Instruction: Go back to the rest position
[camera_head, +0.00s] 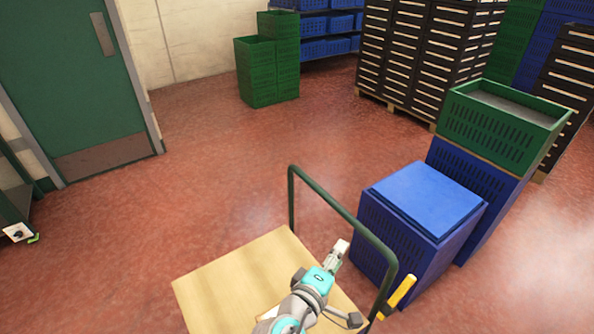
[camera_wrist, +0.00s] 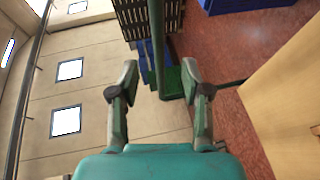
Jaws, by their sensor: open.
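My gripper (camera_wrist: 163,100) is open in the wrist view, with its two fingers apart and nothing between them. In the head view my gripper (camera_head: 338,251) is small, above the right part of a wooden cart top (camera_head: 225,277), near the green cart rail (camera_head: 343,209). No orange shows in either view. The wrist view looks past the fingers at a wall with windows, green and blue crates and the red floor.
A blue crate (camera_head: 372,232) stands right of the rail. A green crate (camera_head: 490,143) sits on another blue one behind it. Dark crate stacks (camera_head: 425,60) and green crates (camera_head: 268,75) stand at the back. A green door (camera_head: 60,80) is at left. Red floor between is clear.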

